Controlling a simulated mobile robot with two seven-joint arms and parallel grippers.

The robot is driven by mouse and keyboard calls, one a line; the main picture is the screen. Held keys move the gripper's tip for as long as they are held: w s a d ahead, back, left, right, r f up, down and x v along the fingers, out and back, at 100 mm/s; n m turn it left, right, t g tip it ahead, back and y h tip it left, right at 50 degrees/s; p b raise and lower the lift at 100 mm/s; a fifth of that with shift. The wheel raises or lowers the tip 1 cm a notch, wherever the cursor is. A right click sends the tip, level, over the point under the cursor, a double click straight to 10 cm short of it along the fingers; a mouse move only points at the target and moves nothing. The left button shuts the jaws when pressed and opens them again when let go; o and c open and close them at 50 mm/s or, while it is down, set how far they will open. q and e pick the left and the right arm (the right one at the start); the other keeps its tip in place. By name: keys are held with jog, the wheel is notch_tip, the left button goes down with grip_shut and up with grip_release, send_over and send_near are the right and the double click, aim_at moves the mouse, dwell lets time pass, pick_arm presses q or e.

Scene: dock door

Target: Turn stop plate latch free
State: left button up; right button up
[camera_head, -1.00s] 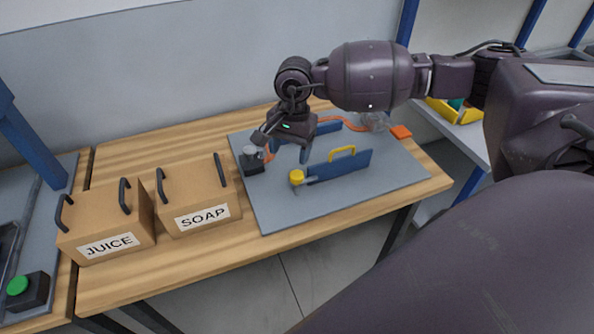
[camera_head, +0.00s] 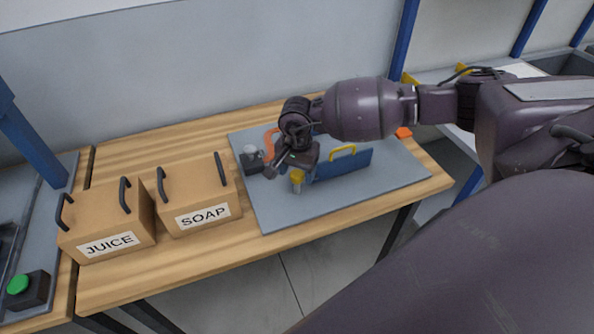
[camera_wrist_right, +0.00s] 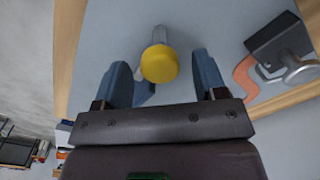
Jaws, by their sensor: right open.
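The blue stop plate (camera_head: 342,165), with a yellow handle (camera_head: 343,150), stands upright on the grey board. The yellow latch knob (camera_head: 297,176) is at its left end. In the right wrist view the round yellow knob (camera_wrist_right: 159,64) shows on a grey stem. My right gripper (camera_head: 290,168) is just above the knob. In its wrist view its two blue-grey fingers (camera_wrist_right: 160,60) are apart, with the knob showing between their tips. I cannot tell whether a finger touches it. My left gripper is not in view.
The grey board (camera_head: 400,185) lies on a wooden table (camera_head: 150,282). A dark block with a grey knob (camera_head: 251,160) and an orange strip sit to the left of the gripper. Boxes marked JUICE (camera_head: 104,220) and SOAP (camera_head: 197,196) stand further left.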

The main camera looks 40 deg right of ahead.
jog(key=shift+f, duration=0.1)
jog(key=shift+c, duration=0.2)
jog(key=c, duration=0.9)
